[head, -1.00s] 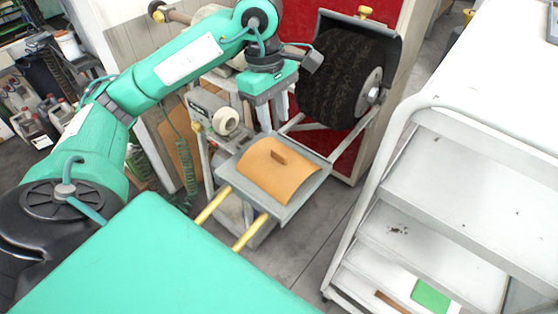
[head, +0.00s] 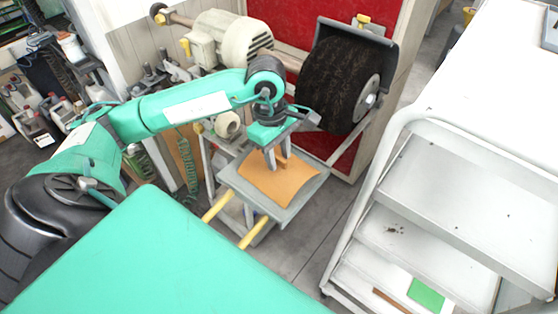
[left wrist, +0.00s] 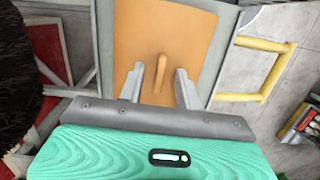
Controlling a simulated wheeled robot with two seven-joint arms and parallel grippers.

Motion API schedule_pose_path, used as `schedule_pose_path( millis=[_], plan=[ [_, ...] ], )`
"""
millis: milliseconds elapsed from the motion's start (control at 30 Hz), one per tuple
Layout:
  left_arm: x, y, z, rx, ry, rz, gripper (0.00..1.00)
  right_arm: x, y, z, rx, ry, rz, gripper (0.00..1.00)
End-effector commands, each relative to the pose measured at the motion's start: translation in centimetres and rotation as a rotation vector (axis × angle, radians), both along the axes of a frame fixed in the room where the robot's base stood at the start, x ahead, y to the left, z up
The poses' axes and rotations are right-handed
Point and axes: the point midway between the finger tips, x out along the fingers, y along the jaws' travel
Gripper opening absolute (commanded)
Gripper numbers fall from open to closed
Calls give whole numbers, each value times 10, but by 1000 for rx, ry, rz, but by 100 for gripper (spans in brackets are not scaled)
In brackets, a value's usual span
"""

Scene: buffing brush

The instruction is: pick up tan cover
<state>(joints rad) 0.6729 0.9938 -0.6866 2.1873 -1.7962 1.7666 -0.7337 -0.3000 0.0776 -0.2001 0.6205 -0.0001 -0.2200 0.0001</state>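The tan cover (head: 270,187) is a curved orange-tan panel with a small raised handle on top, and it lies on a grey tray (head: 283,214). My left gripper (head: 276,164) is right above the cover, fingers pointing down. In the left wrist view the cover (left wrist: 165,35) fills the upper middle. Its handle (left wrist: 159,74) stands between the two fingers of the left gripper (left wrist: 160,82), which are open with a gap on each side. My right gripper is not seen.
A large dark buffing brush (head: 341,82) stands just behind and right of the tray. Yellow handles (head: 218,206) stick out at the tray's front. A white shelf cart (head: 455,215) stands at the right. A motor (head: 228,42) sits behind.

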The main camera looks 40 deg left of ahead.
Motion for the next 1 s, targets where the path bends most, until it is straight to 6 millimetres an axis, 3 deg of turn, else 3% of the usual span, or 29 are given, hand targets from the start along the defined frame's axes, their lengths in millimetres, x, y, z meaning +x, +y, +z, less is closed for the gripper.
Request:
schedule_pose_path(
  millis=[233,433,800,1000],
  plan=[
    [0,0,-2,0,-1,0,35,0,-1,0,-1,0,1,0],
    [0,0,-1,0,0,0,0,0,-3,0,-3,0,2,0],
    [0,0,0,0,-1,0,0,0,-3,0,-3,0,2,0],
    [1,-1,10,-1,-3,0,0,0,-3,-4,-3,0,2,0]
  ],
)
